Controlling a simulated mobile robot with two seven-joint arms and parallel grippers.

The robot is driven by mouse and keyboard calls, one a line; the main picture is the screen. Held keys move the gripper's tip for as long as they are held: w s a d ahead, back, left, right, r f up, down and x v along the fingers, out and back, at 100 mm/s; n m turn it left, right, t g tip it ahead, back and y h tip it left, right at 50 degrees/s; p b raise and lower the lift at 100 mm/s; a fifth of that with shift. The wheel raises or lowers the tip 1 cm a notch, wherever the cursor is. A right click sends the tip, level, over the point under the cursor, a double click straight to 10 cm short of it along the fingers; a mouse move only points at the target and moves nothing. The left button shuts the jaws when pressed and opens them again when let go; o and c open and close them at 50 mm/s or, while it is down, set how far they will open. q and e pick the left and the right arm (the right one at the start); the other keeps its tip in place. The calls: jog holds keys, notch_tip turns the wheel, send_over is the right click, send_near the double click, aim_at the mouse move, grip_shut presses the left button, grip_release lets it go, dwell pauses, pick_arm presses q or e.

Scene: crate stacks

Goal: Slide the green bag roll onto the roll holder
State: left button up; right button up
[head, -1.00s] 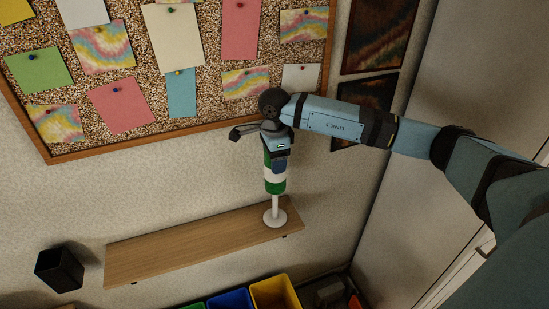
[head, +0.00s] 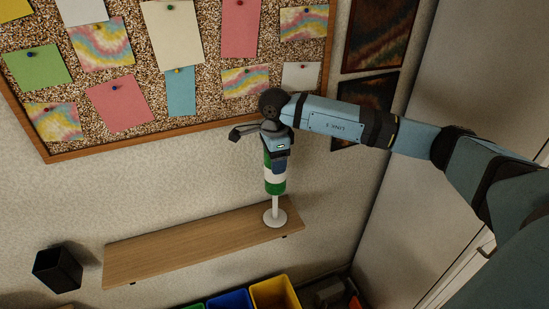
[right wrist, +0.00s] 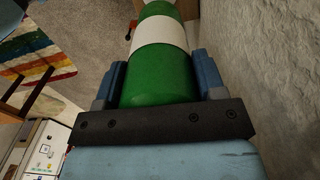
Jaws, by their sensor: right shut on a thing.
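The green bag roll (head: 275,187), green with a white band, hangs upright in my right gripper (head: 279,161) above the wooden shelf. The right wrist view shows the roll (right wrist: 158,75) between the two blue fingers of the gripper (right wrist: 160,84), shut on it. The roll holder (head: 275,217) is a white round base with a thin upright post at the shelf's right end. The roll's lower end is in line with the post, and the lower post shows below it. The post's top is hidden, so I cannot tell whether it is inside the roll. My left gripper is out of view.
The wooden shelf (head: 185,246) is bare left of the holder. A black square bin (head: 57,270) is on the left. A yellow bin (head: 273,291) and a blue bin (head: 229,299) are below the shelf. A cork board (head: 140,75) hangs on the wall behind.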

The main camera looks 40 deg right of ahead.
aim_at(275, 192)
jog(key=shift+f+b, duration=0.65)
jog(key=shift+f, duration=0.25)
jog(key=shift+f+b, duration=2.75)
jog(key=shift+f, duration=0.9)
jog(key=shift+f+b, duration=1.5)
jog(key=shift+f, duration=0.55)
jog(key=o, duration=1.1)
jog(key=shift+r, duration=0.1)
notch_tip(275, 192, up, 14)
jog(key=shift+b, duration=0.35)
